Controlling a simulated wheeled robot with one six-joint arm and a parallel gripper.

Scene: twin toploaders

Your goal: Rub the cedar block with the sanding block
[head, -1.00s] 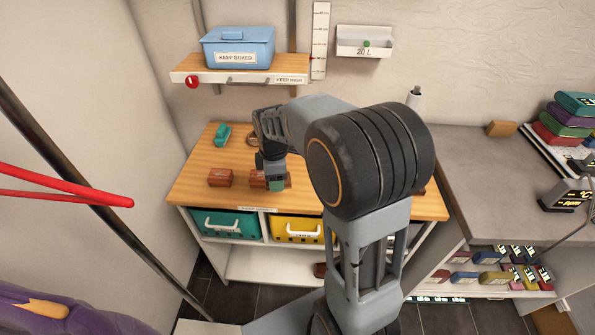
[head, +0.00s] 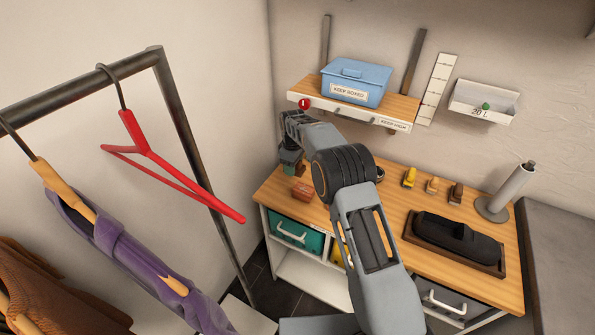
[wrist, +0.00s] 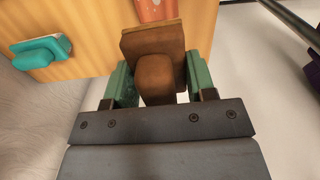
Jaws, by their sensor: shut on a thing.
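My gripper (wrist: 158,88) is shut on a brown block with a rounded grip and a flat, wider base, which looks like the sanding block (wrist: 158,76). In the head view my gripper (head: 289,169) is low over the back left end of the wooden bench; what it holds is mostly hidden there. A reddish-brown block, which looks like the cedar block (head: 302,192), lies on the bench just right of and nearer than my gripper. It also shows at the top of the wrist view (wrist: 157,9), beyond the sanding block's base. Contact between them cannot be told.
A teal item (wrist: 40,52) lies on the bench, left in the wrist view. A wall shelf with a blue box (head: 355,83) hangs above. Small brushes (head: 432,185), a black item in a tray (head: 458,237) and a roll stand (head: 507,192) occupy the right. A clothes rail (head: 190,120) stands left.

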